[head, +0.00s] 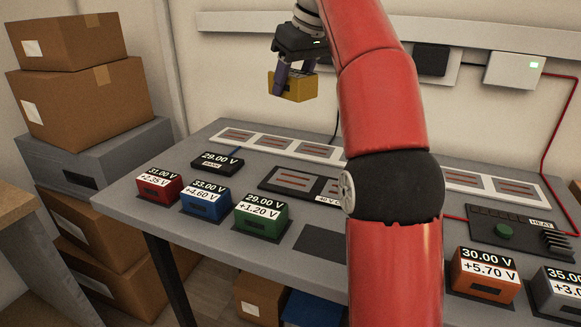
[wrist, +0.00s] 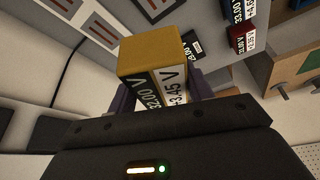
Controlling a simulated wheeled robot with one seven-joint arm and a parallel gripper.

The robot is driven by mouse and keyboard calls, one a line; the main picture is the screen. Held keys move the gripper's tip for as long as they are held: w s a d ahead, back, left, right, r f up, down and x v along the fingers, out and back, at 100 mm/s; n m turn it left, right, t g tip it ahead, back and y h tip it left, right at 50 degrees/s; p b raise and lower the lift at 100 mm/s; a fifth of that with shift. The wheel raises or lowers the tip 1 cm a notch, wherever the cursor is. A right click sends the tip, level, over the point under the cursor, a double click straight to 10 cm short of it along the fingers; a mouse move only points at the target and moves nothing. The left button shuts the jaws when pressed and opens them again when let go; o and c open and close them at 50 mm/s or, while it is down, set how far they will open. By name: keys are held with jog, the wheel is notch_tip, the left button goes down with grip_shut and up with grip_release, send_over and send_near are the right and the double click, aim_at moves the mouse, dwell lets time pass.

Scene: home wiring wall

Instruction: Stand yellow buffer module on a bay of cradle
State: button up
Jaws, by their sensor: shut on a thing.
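My gripper (head: 294,76) is shut on the yellow buffer module (head: 292,89) and holds it in the air above the back left of the table. In the wrist view the yellow module (wrist: 152,53) sits between the fingers, its label reading 32.00 V with a second value below. A dark tray with striped bays (head: 266,184), which may be the cradle, lies mid-table, well below and apart from the module. My arm hides its right part. White strips with similar striped bays (head: 237,143) lie along the table's back; I cannot tell which is the cradle.
Red (head: 160,186), blue (head: 206,199) and green (head: 261,215) modules stand along the front left, with a black 29.00 V unit (head: 217,162) behind. Orange (head: 485,274) and grey (head: 557,292) modules stand front right, near a heat panel (head: 510,230). An empty dark pad (head: 322,243) lies right of the green module.

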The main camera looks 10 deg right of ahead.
aim_at(288, 177)
notch_tip(288, 177, down, 19)
jog(key=b, duration=0.5)
jog(key=shift+s+f, duration=0.15)
jog(key=shift+f, duration=0.15)
jog(key=o, duration=1.1)
jog(key=shift+d+r, duration=0.1)
jog(key=shift+r, duration=0.2)
jog(key=p+v, duration=0.2)
jog(key=v, duration=0.9)
jog(key=shift+s+d+r, duration=0.1)
jog(key=shift+s+r, duration=0.1)
jog(key=shift+r, duration=0.1)
